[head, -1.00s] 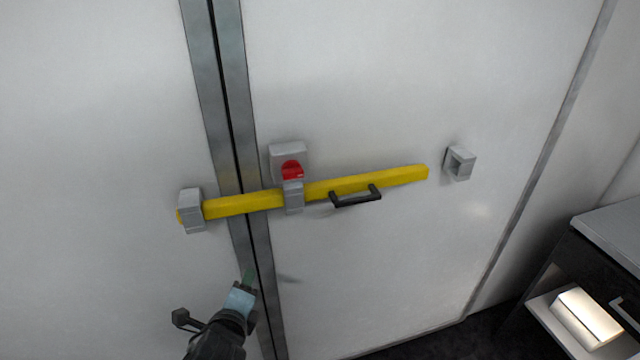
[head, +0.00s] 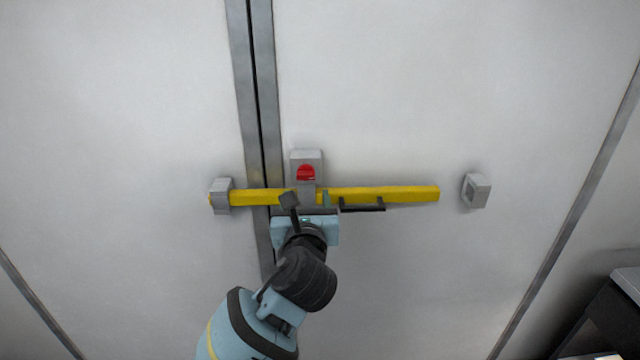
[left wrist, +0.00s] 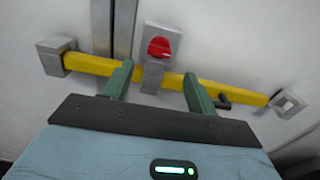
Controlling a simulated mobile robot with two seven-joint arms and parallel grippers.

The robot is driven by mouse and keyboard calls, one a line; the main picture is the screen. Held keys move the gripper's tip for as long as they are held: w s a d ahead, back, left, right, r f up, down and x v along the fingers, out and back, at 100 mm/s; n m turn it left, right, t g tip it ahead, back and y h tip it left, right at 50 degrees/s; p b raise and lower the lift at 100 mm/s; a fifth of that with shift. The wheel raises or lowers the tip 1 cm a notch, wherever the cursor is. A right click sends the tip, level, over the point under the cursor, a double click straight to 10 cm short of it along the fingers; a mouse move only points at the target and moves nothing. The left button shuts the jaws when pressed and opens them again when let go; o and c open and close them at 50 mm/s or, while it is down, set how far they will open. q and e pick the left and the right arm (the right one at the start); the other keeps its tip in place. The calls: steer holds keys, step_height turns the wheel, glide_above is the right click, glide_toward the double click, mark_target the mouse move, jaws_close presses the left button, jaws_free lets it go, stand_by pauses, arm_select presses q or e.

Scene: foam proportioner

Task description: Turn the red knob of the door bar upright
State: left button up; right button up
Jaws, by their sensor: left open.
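The red knob (head: 306,173) sits on a grey bracket (head: 307,156) on the white door, above the yellow door bar (head: 390,194). The bar lies level across the door seam. In the left wrist view the knob (left wrist: 159,47) is a red dome on the grey bracket, beyond and between the two green fingers. My left gripper (left wrist: 155,82) is open and empty, with its fingers apart just below the knob and in front of the bar. In the head view the left gripper (head: 305,205) partly hides the bar and the bracket's lower part. My right gripper is not in view.
A black handle (head: 363,206) is fixed to the bar right of my gripper. A grey holder (head: 221,196) surrounds the bar's left end. Another grey holder (head: 476,190) stands apart beyond its right end. A dark cabinet (head: 612,315) is at the lower right.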

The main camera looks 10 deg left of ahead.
mark_target(306, 176)
arm_select(q)
steer(key=x, duration=0.8)
steer(key=shift+r+b, duration=0.15)
steer(key=shift+b, duration=0.25)
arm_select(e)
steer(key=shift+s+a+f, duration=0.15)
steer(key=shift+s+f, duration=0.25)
